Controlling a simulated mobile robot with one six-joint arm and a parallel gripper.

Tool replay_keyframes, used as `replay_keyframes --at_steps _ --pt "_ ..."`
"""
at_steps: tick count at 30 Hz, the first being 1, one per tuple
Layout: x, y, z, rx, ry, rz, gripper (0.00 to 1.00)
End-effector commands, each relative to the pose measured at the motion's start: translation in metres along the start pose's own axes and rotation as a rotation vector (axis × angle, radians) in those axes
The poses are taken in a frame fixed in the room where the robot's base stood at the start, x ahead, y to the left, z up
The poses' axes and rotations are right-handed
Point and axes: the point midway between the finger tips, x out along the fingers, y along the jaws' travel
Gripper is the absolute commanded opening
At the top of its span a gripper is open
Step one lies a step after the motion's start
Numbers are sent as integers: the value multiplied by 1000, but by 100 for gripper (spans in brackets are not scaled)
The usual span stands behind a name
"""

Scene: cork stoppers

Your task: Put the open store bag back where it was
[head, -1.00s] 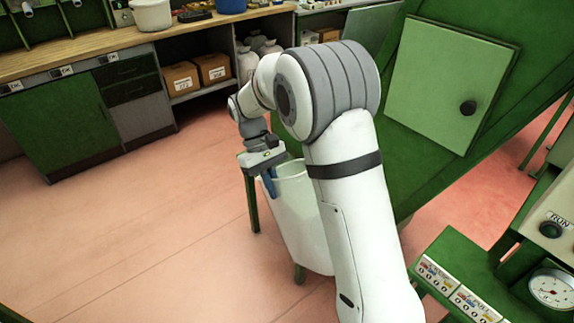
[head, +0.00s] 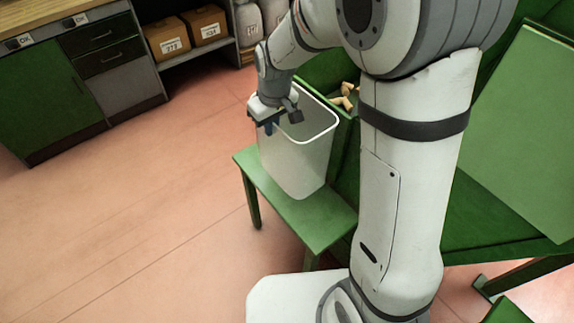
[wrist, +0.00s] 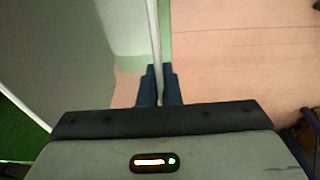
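A tall white open-topped bin (head: 290,165) stands upright on a low green stool (head: 310,222). My gripper (head: 271,126) is at its left rim. In the wrist view the two blue fingers (wrist: 159,88) lie on either side of the bin's thin wall (wrist: 153,30) and look closed on it. The bin's inside looks empty where it shows. Pale sacks (head: 249,24) stand in the open shelf bay at the back, partly cut off by the frame and my arm. I cannot tell which of them is the open store bag.
Two cardboard boxes (head: 172,38) sit on the shelf left of the sacks. A green machine (head: 525,130) stands close on the right, with cork pieces (head: 345,97) in an opening behind the bin. The pink floor (head: 130,190) on the left is clear.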

Motion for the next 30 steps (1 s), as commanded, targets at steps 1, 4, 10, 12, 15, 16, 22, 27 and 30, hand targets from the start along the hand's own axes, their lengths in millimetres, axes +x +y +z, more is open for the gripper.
replay_keyframes --at_steps 1,4,10,12,15,16,22,27,30 --pt "8 1 2 3 -3 -1 0" --pt "27 1 6 6 -5 -2 0" --pt "56 0 9 1 -2 -1 0" --pt "60 -1 10 -1 -2 -1 0" --pt "68 -1 11 -3 -2 -2 0" --pt "73 -2 12 -3 -3 -2 0" --pt "96 -2 15 -4 -2 -2 0" --pt "97 -3 15 -5 -2 -2 0" --pt "97 -3 15 -5 -3 -2 12"
